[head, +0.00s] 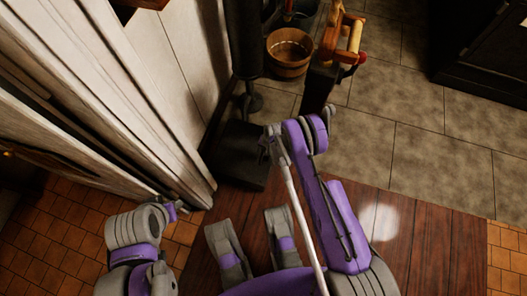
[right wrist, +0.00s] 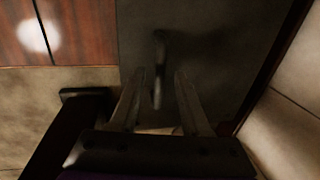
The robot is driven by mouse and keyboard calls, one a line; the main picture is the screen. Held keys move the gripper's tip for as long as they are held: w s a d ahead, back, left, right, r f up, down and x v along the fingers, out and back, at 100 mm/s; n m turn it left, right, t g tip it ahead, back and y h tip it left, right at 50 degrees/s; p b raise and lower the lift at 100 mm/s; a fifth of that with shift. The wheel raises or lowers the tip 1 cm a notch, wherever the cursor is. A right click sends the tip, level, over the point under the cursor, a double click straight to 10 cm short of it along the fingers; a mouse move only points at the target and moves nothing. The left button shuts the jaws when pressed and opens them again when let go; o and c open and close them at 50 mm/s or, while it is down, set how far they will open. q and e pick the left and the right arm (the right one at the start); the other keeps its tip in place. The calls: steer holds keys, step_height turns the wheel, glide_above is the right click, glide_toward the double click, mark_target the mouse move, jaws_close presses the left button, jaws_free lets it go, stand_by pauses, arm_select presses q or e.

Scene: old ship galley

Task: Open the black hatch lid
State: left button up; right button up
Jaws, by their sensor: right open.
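The black hatch lid (head: 236,160) is the dark flat panel low beside the pale wall in the head view. In the right wrist view the lid (right wrist: 210,40) is a dark grey surface with a thin dark handle (right wrist: 158,50). My right gripper (head: 265,148) is over the lid's right side in the head view. In the right wrist view its two fingers (right wrist: 158,82) are apart, with the handle showing between their tips. I cannot tell whether they touch it. My left arm shows at the lower left, but its gripper is not clearly visible.
A pale panelled wall (head: 110,80) stands close on the left. A black pipe (head: 243,40) rises behind the lid. A wooden bucket (head: 290,52) and a dark post with a wooden handle (head: 322,80) stand beyond. Tiled floor (head: 435,150) is clear on the right.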

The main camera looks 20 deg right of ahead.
steer(key=shift+f, duration=0.15)
steer(key=shift+c, duration=0.4)
jaws_close()
stand_by(1.0)
